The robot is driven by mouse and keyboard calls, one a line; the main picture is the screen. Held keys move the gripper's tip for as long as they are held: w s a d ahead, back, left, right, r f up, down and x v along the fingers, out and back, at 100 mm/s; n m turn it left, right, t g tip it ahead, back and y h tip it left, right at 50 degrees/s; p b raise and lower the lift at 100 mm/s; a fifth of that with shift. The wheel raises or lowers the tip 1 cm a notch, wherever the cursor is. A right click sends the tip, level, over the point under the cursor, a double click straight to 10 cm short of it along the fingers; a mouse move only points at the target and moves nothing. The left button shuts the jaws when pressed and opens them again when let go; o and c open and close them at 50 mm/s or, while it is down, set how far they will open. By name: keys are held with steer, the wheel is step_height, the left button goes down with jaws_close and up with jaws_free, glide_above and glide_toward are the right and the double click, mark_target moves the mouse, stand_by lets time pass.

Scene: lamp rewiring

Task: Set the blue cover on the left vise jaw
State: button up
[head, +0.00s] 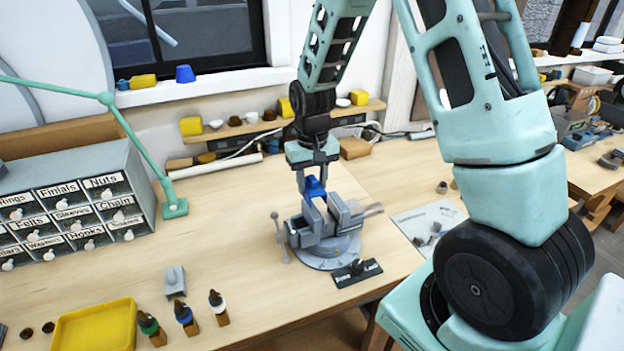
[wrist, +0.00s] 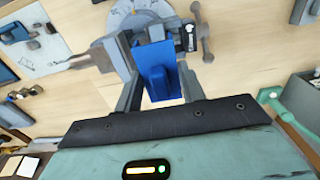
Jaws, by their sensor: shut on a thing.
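The blue cover (head: 315,187) is held between the fingers of my gripper (head: 314,178), right over the jaws of the grey vise (head: 325,228). In the wrist view the blue cover (wrist: 153,56) fills the gap between the two grey fingers of my gripper (wrist: 160,88), and a raised rib shows on it. The vise (wrist: 97,62) shows behind and beside it there. The cover hides part of the jaws, so I cannot tell whether it touches the left jaw.
A grey block (head: 174,281), several dropper bottles (head: 185,317) and a yellow tray (head: 95,326) are at the front left. A black bar-shaped piece (head: 357,273) lies before the vise. A drawer cabinet (head: 75,205) stands left. The bench between cabinet and vise is mostly clear.

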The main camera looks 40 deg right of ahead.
steer(key=shift+f+b, duration=2.1)
steer(key=shift+f, duration=1.05)
steer(key=shift+f, duration=0.3)
steer(key=o, duration=1.1)
steer(key=shift+r, duration=0.1)
step_height(320, 180, up, 17)
steer(key=b, duration=0.4)
steer(key=shift+r, duration=0.15)
